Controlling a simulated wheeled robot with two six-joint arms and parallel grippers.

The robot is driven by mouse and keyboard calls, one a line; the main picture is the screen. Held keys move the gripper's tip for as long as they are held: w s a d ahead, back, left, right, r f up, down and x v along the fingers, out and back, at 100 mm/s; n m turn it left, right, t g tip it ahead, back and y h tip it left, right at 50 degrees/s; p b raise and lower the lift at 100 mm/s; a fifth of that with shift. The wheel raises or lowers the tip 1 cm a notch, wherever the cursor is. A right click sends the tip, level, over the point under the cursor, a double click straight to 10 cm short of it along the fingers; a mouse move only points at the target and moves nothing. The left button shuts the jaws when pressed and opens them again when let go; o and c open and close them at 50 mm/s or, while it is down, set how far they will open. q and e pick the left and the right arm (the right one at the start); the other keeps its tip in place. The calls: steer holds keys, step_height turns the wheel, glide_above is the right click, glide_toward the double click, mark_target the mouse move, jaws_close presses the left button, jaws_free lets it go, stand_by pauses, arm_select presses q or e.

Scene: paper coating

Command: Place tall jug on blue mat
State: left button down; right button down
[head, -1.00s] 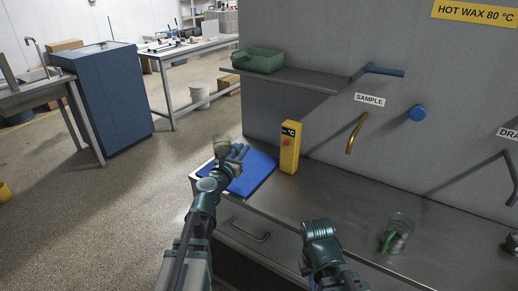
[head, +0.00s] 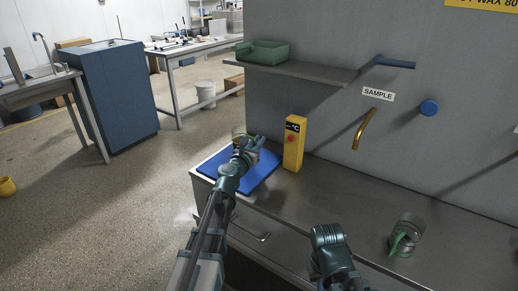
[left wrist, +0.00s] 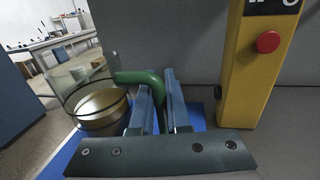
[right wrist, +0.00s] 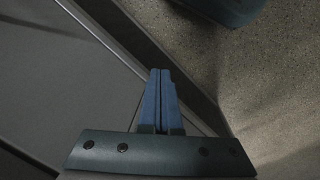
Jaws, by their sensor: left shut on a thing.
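My left gripper (head: 251,145) is shut on the green handle of a clear round jug (head: 238,134) with a yellowish-brown inside. In the left wrist view the handle lies between the fingers (left wrist: 160,95) and the jug (left wrist: 97,110) is left of them. The blue mat (head: 262,172) lies at the counter's far left end. The jug is at or over the mat's far-left edge; I cannot tell whether it touches it. A second clear jug with a green handle (head: 407,236) stands on the counter at right. My right gripper (right wrist: 160,100) is shut and empty.
A yellow control box (head: 294,143) with a red button stands just right of the mat. A brass spout (head: 363,130) and a shelf (head: 310,76) with a green tray (head: 262,52) are on the wall. The counter (head: 345,195) between mat and second jug is clear.

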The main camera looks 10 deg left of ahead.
arm_select(q)
steer(key=shift+f, duration=0.1)
arm_select(e)
steer(key=shift+f, duration=0.15)
arm_select(q)
steer(key=shift+f, duration=0.1)
steer(key=shift+f, duration=0.15)
steer(key=c, duration=0.9)
jaws_free()
arm_select(e)
steer(key=shift+f, duration=0.15)
arm_select(q)
steer(key=shift+r, duration=0.25)
steer(key=s, duration=0.4)
steer(key=s+a, duration=0.1)
steer(key=s, duration=0.7)
steer(key=shift+a, duration=0.35)
steer(key=shift+w, duration=0.1)
